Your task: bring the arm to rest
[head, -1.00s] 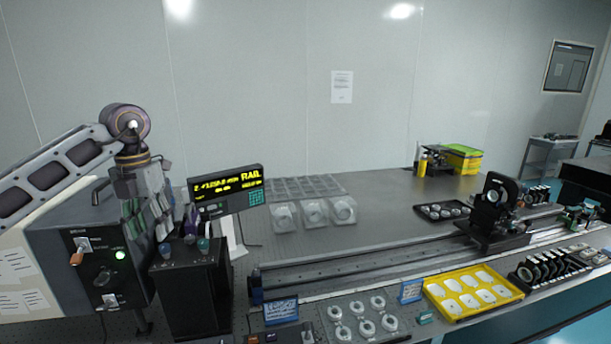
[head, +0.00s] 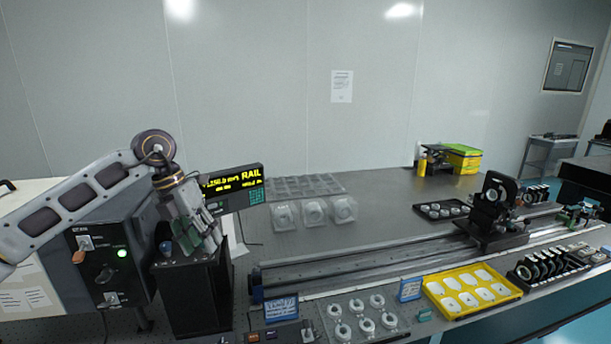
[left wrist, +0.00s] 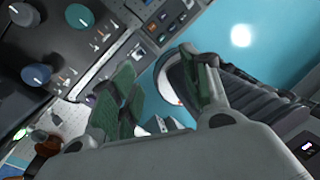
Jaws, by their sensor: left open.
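My left arm comes in from the left in the head view. Its gripper (head: 196,232) hangs over the top of the black box (head: 196,290) at the left end of the table, fingers pointing down. In the left wrist view the green-padded fingers (left wrist: 165,92) are apart, with nothing held between them. The same view shows the box's dark top with several round knobs (left wrist: 80,15) beside the fingers. My right gripper is in neither view.
The RAIL display (head: 235,185) is close behind the gripper. A long rail (head: 350,265), a yellow tray (head: 472,292) and lens mounts fill the right.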

